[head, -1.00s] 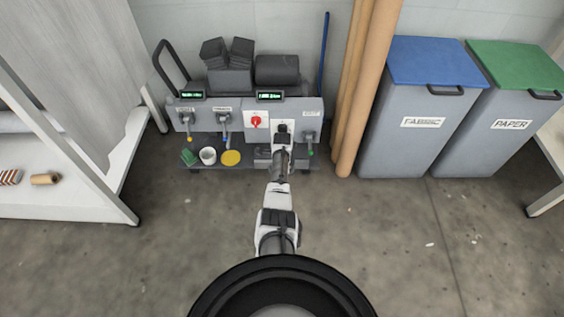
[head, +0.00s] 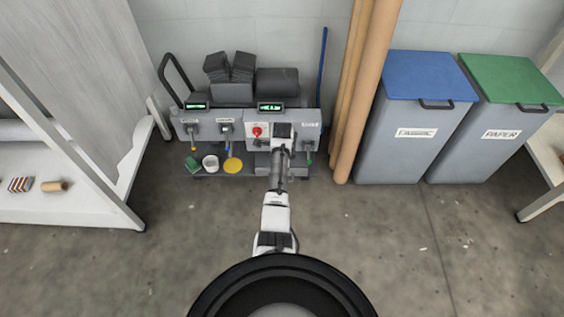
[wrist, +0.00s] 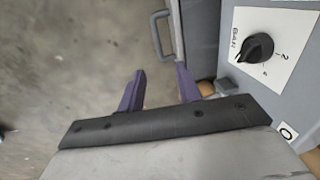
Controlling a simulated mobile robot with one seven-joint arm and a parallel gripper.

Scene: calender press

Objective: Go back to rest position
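My gripper shows in the wrist view (wrist: 160,88) with its two purple fingers spread apart and nothing between them. In the head view my arm reaches forward to the grey press (head: 240,140), and the arm's end hides the gripper and part of the front panel. In the wrist view a black dial (wrist: 257,47) on a white plate marked BAR lies to the right of the fingers, apart from them. A grey handle (wrist: 161,35) is beyond the fingers. The press also has a red knob (head: 257,131) and lit displays.
White shelving (head: 85,190) stands at the left. Brown rolls (head: 358,100) lean right of the press. A blue-lidded fabric bin (head: 410,140) and a green-lidded paper bin (head: 490,145) stand further right. A white cup (head: 211,162) and a yellow disc (head: 233,165) sit low on the press. The nearer floor is clear.

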